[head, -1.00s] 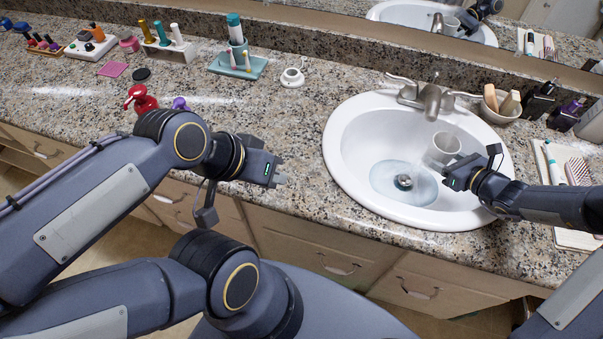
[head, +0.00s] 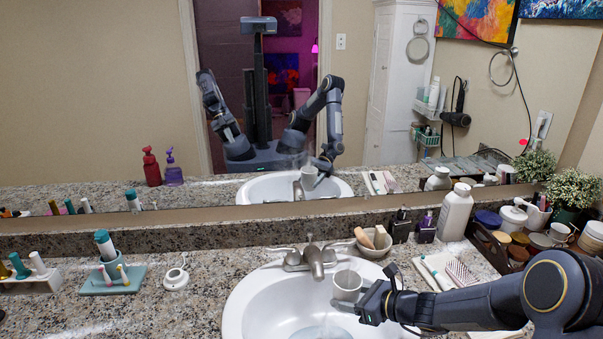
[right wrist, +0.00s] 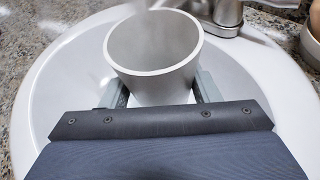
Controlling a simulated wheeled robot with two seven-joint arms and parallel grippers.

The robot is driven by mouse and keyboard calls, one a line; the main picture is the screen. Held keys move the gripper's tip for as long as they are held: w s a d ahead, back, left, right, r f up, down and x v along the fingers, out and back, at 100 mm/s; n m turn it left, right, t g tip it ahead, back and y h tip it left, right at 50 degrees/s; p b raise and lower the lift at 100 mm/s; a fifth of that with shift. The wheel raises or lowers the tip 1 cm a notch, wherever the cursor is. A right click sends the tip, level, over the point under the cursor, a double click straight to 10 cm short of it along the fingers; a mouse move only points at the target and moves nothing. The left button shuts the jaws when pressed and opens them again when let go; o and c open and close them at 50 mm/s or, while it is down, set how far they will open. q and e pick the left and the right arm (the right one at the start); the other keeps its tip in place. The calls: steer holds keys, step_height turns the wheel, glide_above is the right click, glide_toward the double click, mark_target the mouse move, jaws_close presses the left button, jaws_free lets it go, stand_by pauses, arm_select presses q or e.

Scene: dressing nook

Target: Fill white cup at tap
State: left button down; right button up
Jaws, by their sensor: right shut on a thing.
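The white cup (head: 347,286) is upright over the sink basin, just right of and near the metal tap (head: 316,260). My right gripper (head: 360,300) is shut on it. The right wrist view shows the cup (right wrist: 155,55) between my two fingers, mouth up, beside the tap's base (right wrist: 228,12). A pale translucent haze lies over its far rim; I cannot tell whether water is in the cup. The white sink (head: 238,308) has a faint pale streak below the cup. My left gripper is out of direct view; only a mirror reflection shows that arm.
A bowl with soaps (head: 372,243) stands behind the cup. A large white bottle (head: 455,212) and a tray of jars (head: 488,246) are to the right. A teal stand (head: 112,281) and a small white round item (head: 175,278) are left. The mirror (head: 100,100) rises behind.

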steer(key=s+d+m+t+h+p, duration=0.1)
steer(key=s+d+p, duration=0.1)
steer(key=d, duration=0.2)
steer(key=s+d+r+m+t+h+p, duration=0.1)
steer(key=s+d+m+h+p, duration=0.1)
steer(key=s+d, duration=0.1)
steer(key=s+d+r+m+t+h+p, duration=0.1)
steer(key=s+d+m+t+p, duration=0.1)
steer(key=d, duration=0.3)
steer(key=shift+s+r+h, duration=0.2)
steer(key=shift+s+h, duration=0.1)
steer(key=shift+s, duration=0.2)
steer(key=shift+s+d+f, duration=0.1)
steer(key=shift+s+d, duration=0.1)
steer(key=shift+d, duration=0.05)
